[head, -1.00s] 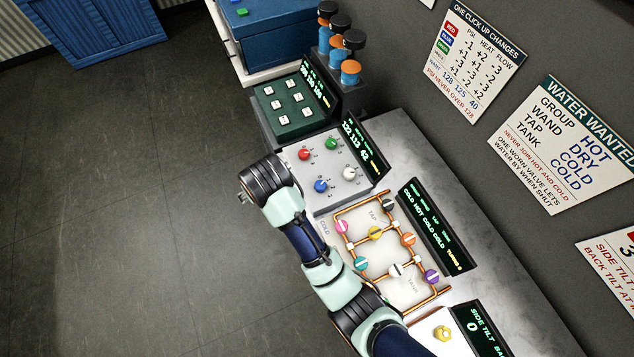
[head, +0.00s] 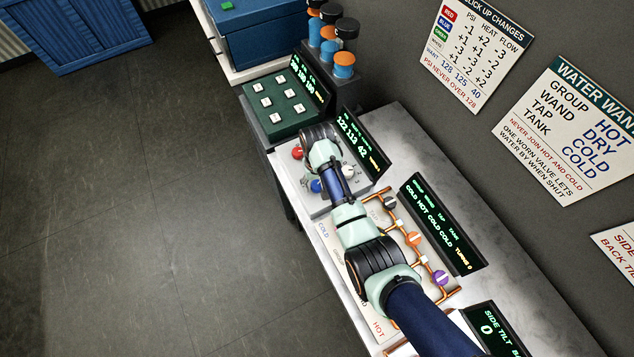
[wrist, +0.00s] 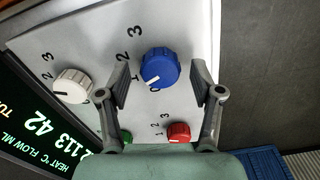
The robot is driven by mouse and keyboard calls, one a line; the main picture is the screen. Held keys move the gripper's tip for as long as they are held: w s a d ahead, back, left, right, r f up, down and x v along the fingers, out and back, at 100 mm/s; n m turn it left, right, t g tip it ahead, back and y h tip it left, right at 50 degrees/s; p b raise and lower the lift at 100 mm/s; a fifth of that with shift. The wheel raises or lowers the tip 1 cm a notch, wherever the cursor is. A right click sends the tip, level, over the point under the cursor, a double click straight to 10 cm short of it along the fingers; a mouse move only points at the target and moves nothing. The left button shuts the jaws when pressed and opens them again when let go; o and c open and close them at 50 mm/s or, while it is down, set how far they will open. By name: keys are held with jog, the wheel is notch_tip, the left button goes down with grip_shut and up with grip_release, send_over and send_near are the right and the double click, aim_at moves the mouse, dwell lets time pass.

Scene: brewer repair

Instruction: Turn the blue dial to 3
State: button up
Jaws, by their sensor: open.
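The blue dial (wrist: 160,66) stands on the light grey dial panel (wrist: 195,30), in the upper middle of the wrist view. Its white pointer line faces down and left, near the 0 and 1 marks; I cannot tell which exactly. The 2 and 3 marks are to its upper left. My gripper (wrist: 161,78) is open, with one finger on each side of the dial and visible gaps to it. In the head view the blue dial (head: 316,186) shows partly beside my arm, which covers part of the panel and hides the fingertips.
On the same panel are a white dial (wrist: 73,86), a red dial (wrist: 178,132) and a partly hidden green dial (wrist: 124,137). The panel's display (head: 361,144) reads 122 113 42. A green button box (head: 280,104) and copper pipes with valves (head: 414,240) flank the panel.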

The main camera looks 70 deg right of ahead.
jog(key=shift+f, duration=0.1)
jog(key=c, duration=1.1)
jog(key=shift+c, duration=0.2)
jog(key=m+p, duration=0.2)
jog(key=m, duration=0.1)
jog(key=shift+m, duration=0.4)
jog(key=m+p, duration=0.2)
jog(key=m, duration=0.3)
jog(key=m+p, duration=0.1)
jog(key=m, duration=0.4)
jog(key=shift+m+p, duration=0.35)
jog(key=shift+m, duration=1.75)
